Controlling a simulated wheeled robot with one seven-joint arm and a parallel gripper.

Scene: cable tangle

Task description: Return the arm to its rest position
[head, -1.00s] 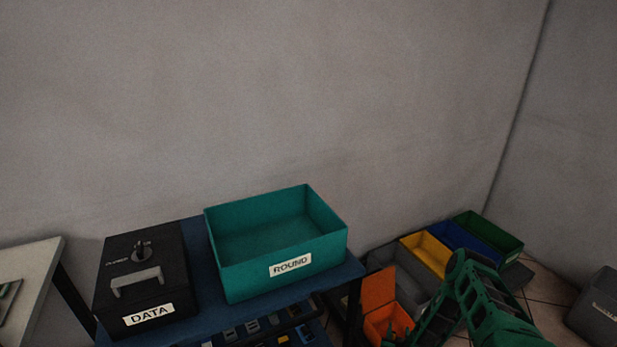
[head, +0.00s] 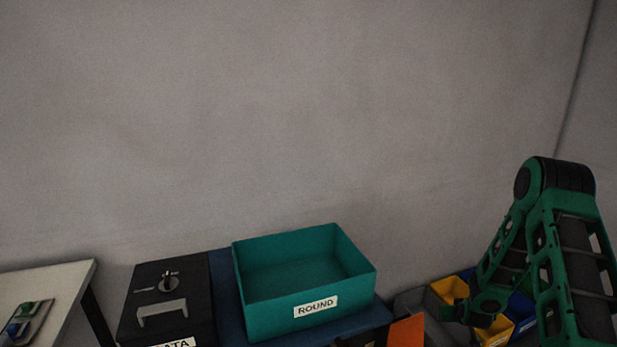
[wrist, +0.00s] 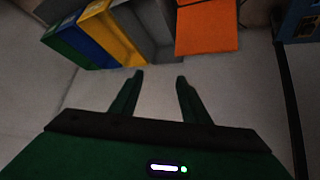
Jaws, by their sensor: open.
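My gripper (wrist: 160,76) shows in the wrist view with its two dark green fingers apart and nothing between them. It hangs over bare grey floor, with a row of bins beyond the fingertips. In the head view my green arm stands at the right, raised and bent at a joint near the top. The gripper's fingertips cannot be made out there.
A teal bin labelled ROUND (head: 315,308) and a black DATA box (head: 165,300) stand on a blue table (head: 230,318). Yellow (head: 452,289) and blue bins and an orange panel (head: 407,331) lie near my arm. A pale table (head: 50,285) is at left.

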